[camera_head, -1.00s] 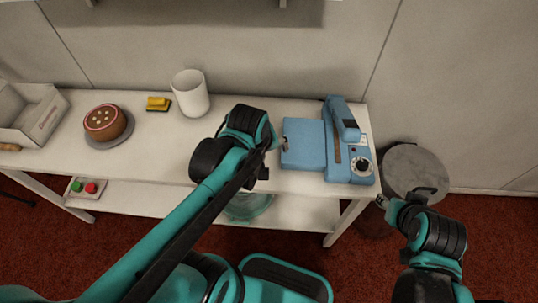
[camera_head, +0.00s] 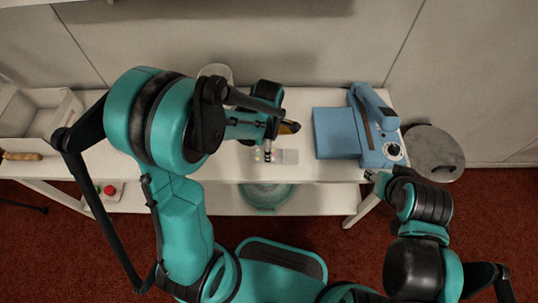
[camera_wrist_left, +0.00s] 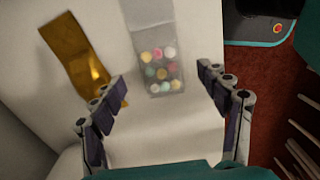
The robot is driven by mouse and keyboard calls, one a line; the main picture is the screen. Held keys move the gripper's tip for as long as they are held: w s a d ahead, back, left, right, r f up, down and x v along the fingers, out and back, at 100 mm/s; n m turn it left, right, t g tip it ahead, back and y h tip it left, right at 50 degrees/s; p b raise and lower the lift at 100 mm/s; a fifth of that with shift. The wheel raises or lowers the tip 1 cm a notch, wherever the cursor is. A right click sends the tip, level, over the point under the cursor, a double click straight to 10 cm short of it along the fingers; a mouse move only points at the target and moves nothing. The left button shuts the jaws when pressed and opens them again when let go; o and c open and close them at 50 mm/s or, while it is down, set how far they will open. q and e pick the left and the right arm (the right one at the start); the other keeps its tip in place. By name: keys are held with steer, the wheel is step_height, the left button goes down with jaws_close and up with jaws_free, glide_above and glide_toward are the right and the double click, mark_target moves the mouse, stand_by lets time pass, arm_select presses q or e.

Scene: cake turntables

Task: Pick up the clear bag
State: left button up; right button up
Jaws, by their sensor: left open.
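The clear bag (camera_wrist_left: 156,62) is a flat see-through pouch with several colourful round sweets at its near end. It lies on the white table, and in the head view it shows as a pale patch (camera_head: 287,157) beside my left gripper (camera_head: 264,150). In the left wrist view my left gripper (camera_wrist_left: 163,78) is open, with its fingers on either side of the bag's sweet-filled end and apart from it. My right gripper (camera_head: 371,177) is by the table's right end; its fingers are too small to read.
A gold bag (camera_wrist_left: 75,55) lies left of the clear bag in the wrist view, near one finger. A blue machine (camera_head: 375,130) stands to the right. A white canister (camera_head: 215,72) is behind my left arm. A white box (camera_head: 40,110) is at far left. The table's front edge is close.

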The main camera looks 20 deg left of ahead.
mark_target(275, 154)
arm_select(q)
step_height(275, 154, down, 4)
steer(key=shift+d+r+b, duration=0.1)
steer(key=shift+r+b, duration=0.1)
steer(key=shift+b, duration=0.5)
steer(key=shift+r, duration=0.1)
steer(key=c, duration=1.3)
steer(key=shift+r, duration=0.1)
